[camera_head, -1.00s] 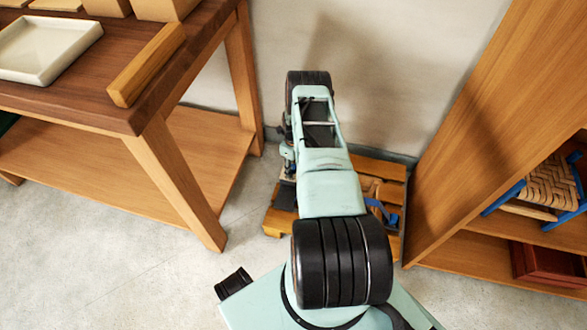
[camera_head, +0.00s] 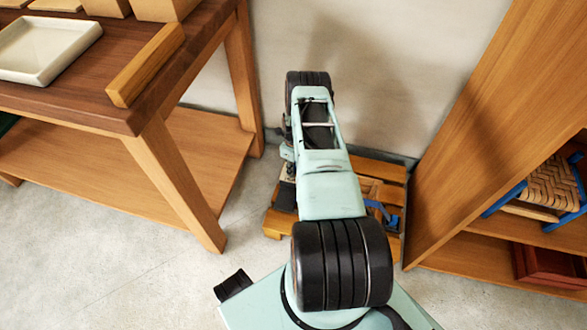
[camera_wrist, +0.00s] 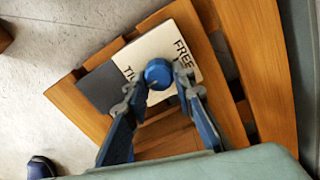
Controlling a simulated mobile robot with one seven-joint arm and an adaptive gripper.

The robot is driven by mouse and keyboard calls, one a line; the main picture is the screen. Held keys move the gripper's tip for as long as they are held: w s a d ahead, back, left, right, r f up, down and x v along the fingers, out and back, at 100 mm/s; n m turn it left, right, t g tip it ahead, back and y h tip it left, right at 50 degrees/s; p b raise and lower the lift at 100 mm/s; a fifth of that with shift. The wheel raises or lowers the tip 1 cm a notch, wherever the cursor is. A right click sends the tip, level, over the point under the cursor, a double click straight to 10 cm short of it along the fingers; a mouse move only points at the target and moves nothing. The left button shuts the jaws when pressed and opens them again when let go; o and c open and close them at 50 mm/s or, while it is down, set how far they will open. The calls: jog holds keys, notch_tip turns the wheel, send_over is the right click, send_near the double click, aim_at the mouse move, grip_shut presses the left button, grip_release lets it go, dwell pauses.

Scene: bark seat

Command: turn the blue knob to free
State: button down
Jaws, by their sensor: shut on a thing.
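The round blue knob (camera_wrist: 158,73) sits on a pale plate (camera_wrist: 140,50) in the wrist view. The plate carries the word FREE at its right; a second word at its left is partly hidden by a finger and the knob. My gripper (camera_wrist: 157,80) has its two fingers on either side of the knob and is shut on it. I cannot make out a pointer on the knob clearly enough to read its setting.
The plate is on a low slatted wooden base (camera_head: 278,222) on the floor against the wall. A wooden table (camera_head: 165,175) stands to the left, bearing a white tray (camera_head: 70,68). A wooden shelf unit (camera_head: 470,140) holding a woven stool (camera_head: 548,185) stands close on the right.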

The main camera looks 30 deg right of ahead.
jog(key=n+b, duration=0.3)
jog(key=shift+w+f+n, duration=0.1)
jog(key=shift+f+n, duration=0.05)
jog(key=shift+n, duration=0.15)
jog(key=n+b, duration=0.1)
jog(key=n, duration=0.3)
jog(key=shift+d+n, duration=0.1)
jog(key=shift+n, duration=0.2)
jog(key=n, duration=0.4)
jog(key=shift+w+n, duration=0.15)
jog(key=shift+n, duration=0.15)
jog(key=n, duration=0.5)
jog(key=shift+w, duration=0.15)
jog(key=n, duration=0.4)
jog(key=shift+n, duration=0.4)
jog(key=n, duration=0.4)
jog(key=shift+w+a+n, duration=0.1)
jog(key=shift+a+n, duration=0.1)
jog(key=shift+n, duration=0.1)
jog(key=n, duration=0.4)
jog(key=shift+a+n, duration=0.1)
jog(key=shift+n, duration=2)
